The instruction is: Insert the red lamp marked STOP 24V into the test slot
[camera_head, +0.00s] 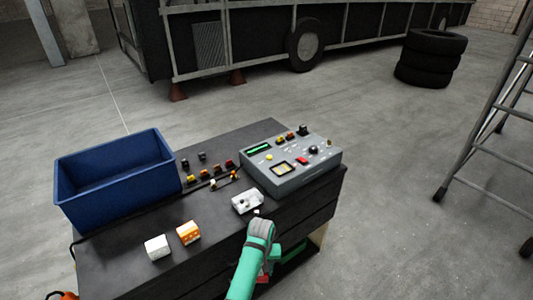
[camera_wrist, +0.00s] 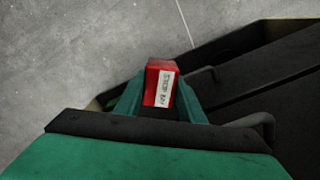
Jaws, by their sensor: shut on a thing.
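A red lamp (camera_wrist: 160,82) with a white label is between the fingers of my gripper (camera_wrist: 158,98) in the wrist view. The label's print is sideways and too small to read surely. My gripper is shut on the lamp. In the head view a bit of red (camera_head: 275,251) shows beside my green arm, low at the workbench's front right edge; the fingers are mostly hidden there. A grey test unit (camera_head: 318,175) with a screen, buttons and small coloured parts stands on the bench's right end, beyond my arm. I cannot tell which opening is the test slot.
The dark workbench (camera_head: 120,255) carries a blue bin (camera_head: 115,197), a white block (camera_head: 157,247), an orange block (camera_head: 188,232), a white-topped box (camera_head: 247,201) and several small lamps (camera_head: 204,174). A ladder (camera_head: 490,150) stands right. Floor between bench and ladder is clear.

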